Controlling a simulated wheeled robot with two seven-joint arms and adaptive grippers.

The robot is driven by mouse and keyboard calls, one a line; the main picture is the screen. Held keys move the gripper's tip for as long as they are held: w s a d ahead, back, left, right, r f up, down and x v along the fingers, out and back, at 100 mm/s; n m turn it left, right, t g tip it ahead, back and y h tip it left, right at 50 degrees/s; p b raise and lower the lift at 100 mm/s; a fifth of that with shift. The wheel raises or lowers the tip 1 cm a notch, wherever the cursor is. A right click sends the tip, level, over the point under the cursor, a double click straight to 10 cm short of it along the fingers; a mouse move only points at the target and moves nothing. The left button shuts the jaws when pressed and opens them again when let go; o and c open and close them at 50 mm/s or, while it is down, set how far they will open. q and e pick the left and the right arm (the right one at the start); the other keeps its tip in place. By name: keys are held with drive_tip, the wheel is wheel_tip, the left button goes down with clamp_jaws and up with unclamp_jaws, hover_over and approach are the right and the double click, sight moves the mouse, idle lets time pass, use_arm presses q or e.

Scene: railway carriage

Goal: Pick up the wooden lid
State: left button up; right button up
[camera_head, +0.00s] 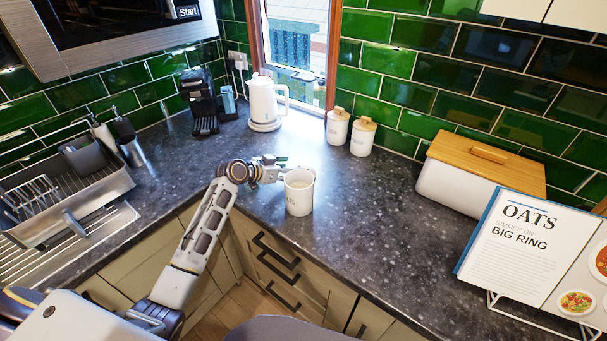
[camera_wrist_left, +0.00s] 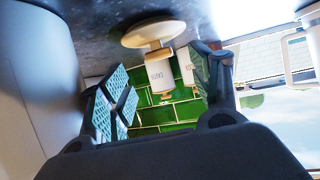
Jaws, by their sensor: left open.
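The wooden lid (camera_wrist_left: 153,33) shows in the left wrist view, which is upside down here. It is pale and round with a short knob, lies on the dark counter and appears between and beyond my fingers, not touching them as far as I can see. In the head view I cannot make it out; my gripper seems to cover it. My left gripper (camera_head: 279,163) is open and empty, low over the counter behind the white open-topped vessel (camera_head: 299,196). Its fingers (camera_wrist_left: 165,88) stand wide apart. My right gripper is not in view.
Two white canisters with wooden lids (camera_head: 337,127) stand at the back wall. A white kettle (camera_head: 265,103) is by the window. A bread box (camera_head: 470,180) and cookbook (camera_head: 515,250) stand at the right. The counter between vessel and bread box is clear.

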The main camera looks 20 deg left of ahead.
use_arm(q)
drive_tip(key=shift+p+x, duration=0.3)
drive_tip(key=shift+x, duration=2.45)
drive_tip(key=c, duration=1.2)
